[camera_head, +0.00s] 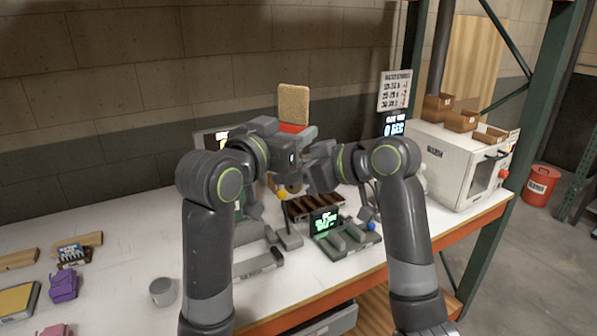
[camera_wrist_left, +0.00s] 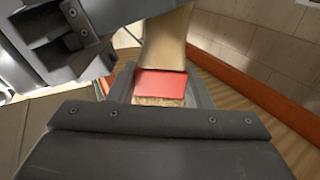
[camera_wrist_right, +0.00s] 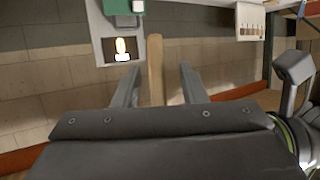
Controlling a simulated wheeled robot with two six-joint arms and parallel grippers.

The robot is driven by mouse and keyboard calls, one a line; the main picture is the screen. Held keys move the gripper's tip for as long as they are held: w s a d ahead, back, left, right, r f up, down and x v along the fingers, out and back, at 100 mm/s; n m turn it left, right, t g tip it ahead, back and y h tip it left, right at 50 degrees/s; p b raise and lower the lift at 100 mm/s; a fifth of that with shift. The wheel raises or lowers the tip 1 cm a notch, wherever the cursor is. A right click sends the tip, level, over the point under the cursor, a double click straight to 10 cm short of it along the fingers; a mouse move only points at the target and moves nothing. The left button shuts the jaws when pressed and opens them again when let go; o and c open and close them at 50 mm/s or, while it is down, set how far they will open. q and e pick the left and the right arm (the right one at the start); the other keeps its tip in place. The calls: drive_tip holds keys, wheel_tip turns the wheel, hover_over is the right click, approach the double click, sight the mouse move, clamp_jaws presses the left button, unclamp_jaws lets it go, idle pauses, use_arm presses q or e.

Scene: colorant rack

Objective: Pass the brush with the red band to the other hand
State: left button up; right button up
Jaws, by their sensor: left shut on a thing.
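The brush with the red band stands upright in the head view, its tan bristle block (camera_head: 293,103) on top and its red band (camera_head: 292,127) just below. My left gripper (camera_head: 300,136) is shut on it near the band. The left wrist view shows the red band (camera_wrist_left: 160,83) between the fingers and the pale wooden handle (camera_wrist_left: 166,45) reaching beyond. My right gripper (camera_head: 318,165) is close beside the left one. In the right wrist view its fingers (camera_wrist_right: 156,80) stand open on either side of the handle (camera_wrist_right: 155,68), with a gap on both sides.
The white bench (camera_head: 125,255) below holds a dark slotted rack (camera_head: 312,206), a grey device with a green display (camera_head: 340,240) and a metal cup (camera_head: 162,291). A white oven-like box (camera_head: 450,165) stands at the right.

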drive_tip(key=shift+c, duration=0.2)
clamp_jaws()
use_arm(q)
drive_tip(key=o, duration=1.1)
